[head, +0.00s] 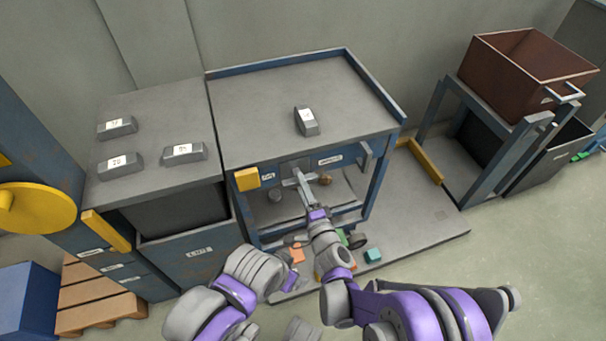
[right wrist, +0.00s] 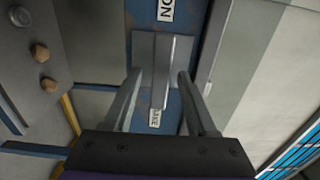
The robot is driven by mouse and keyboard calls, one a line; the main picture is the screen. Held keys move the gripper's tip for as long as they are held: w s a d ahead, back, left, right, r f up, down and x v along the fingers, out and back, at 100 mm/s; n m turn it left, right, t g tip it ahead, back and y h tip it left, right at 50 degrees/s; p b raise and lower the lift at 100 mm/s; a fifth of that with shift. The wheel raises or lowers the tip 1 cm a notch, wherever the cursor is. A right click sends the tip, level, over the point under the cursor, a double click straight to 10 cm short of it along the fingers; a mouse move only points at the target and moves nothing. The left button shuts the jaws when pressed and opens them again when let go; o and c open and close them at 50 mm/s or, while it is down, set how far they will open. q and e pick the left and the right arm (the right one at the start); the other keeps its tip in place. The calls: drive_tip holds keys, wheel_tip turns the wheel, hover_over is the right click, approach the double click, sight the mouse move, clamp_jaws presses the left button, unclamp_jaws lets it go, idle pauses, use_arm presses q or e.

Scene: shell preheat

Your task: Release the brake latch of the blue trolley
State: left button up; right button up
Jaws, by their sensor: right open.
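The blue trolley (head: 310,105) stands in the middle of the head view, with a grey top and blue frame. A grey metal plate with a thin upright bar, apparently the brake latch (right wrist: 166,65), is on its blue front rail in the right wrist view. My right gripper (head: 298,172) is at this rail, partly covering the latch in the head view. Its open fingers (right wrist: 157,76) are on either side of the plate and bar, with no clear contact visible.
A grey weight (head: 306,121) rests on the trolley top. A yellow block (head: 246,179) is on its front left. A cabinet with several weights (head: 120,164) adjoins the left side. A brown bin (head: 520,75) stands on a frame at right. Floor at lower right is clear.

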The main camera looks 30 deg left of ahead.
drive_tip(key=shift+w+a, duration=0.25)
drive_tip(key=shift+a, duration=0.1)
drive_tip(key=shift+s, duration=0.1)
clamp_jaws()
